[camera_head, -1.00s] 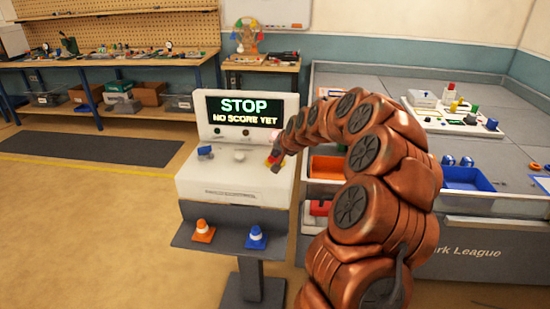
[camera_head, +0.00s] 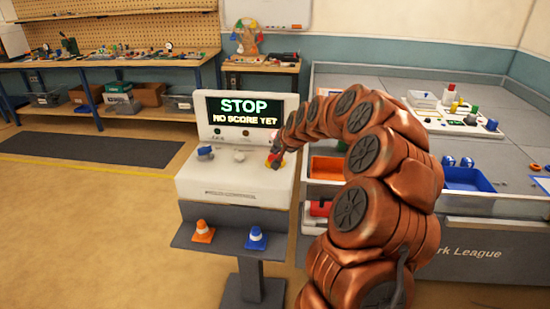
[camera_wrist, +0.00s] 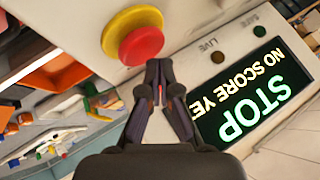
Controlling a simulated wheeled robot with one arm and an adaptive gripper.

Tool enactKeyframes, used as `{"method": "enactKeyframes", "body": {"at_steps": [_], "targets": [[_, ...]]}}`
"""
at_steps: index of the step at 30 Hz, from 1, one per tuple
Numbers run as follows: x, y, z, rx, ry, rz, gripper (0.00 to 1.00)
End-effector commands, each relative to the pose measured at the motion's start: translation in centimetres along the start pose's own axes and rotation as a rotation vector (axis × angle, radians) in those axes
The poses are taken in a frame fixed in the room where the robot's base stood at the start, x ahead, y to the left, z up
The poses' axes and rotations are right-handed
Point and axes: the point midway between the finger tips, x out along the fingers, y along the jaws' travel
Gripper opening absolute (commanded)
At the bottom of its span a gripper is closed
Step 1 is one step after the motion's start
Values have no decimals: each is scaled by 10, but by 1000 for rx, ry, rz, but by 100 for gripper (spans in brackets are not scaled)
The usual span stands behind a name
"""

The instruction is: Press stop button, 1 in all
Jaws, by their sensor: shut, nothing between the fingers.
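The stop button is a red mushroom button (camera_wrist: 141,46) on a yellow base, set in the white console (camera_head: 225,178). It fills the top of the wrist view; in the head view my arm mostly hides it. My gripper (camera_wrist: 158,68) is shut and empty. Its fingertips are at the lower edge of the red cap in the wrist view; I cannot tell whether they touch it. The console screen (camera_head: 242,111) reads "STOP" and "NO SCORE YET", and it also shows in the wrist view (camera_wrist: 252,98).
A blue knob (camera_head: 205,152) sits at the console's left. A large table with an orange bin (camera_head: 328,169) and a blue bin (camera_head: 467,179) is at the right. The floor at left is open.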

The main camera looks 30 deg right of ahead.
Motion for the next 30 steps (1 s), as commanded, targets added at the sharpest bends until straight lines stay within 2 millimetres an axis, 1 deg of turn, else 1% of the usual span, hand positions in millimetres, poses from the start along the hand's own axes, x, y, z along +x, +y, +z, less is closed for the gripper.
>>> {"method": "enactKeyframes", "body": {"at_steps": [15,30], "targets": [[-5,-4,-4,-1,2,0,0],[-31,-23,-22,0,0,0,0]]}}
